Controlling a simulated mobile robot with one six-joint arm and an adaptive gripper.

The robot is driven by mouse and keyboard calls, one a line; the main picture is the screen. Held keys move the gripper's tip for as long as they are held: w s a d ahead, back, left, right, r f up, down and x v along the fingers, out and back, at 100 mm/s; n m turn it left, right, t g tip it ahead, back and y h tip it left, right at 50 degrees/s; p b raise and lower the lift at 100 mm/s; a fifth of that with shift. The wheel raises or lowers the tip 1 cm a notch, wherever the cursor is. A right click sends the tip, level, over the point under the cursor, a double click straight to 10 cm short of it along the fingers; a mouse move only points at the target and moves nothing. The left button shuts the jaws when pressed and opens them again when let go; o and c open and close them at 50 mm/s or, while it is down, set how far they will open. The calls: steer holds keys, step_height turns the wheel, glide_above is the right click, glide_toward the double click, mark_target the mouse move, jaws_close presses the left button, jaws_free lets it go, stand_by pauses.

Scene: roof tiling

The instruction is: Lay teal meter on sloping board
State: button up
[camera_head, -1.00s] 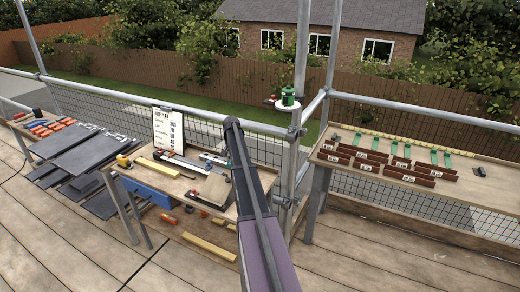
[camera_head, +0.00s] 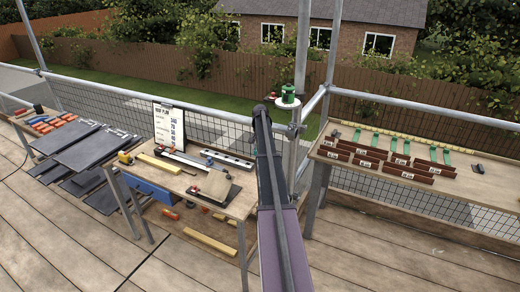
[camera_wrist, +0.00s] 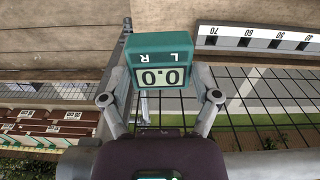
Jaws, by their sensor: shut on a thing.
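The teal meter (camera_wrist: 157,62) is between the two fingers of my gripper (camera_wrist: 160,92) in the wrist view. Its lit display reads 0.0 upside down, with the letters L and R on the teal face. My gripper is shut on it, one finger on each side.
The middle bench (camera_head: 240,207) also carries a slotted bar (camera_head: 228,159) and a clipboard (camera_head: 168,124). A green device (camera_head: 288,94) stands on a white disc by the scaffold post. The right bench (camera_head: 450,180) holds brown labelled pieces and green strips. Slates (camera_head: 92,150) lie at left.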

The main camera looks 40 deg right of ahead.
steer(key=shift+a, duration=0.15)
steer(key=w+a+t+h+b, duration=0.2)
steer(key=a+h, duration=0.4)
steer(key=a, duration=3)
steer(key=shift+a+f+m+h+b, duration=0.2)
steer(key=shift+m+h+b, duration=0.15)
steer(key=shift+b, duration=0.55)
stand_by(1.0)
stand_by(0.5)
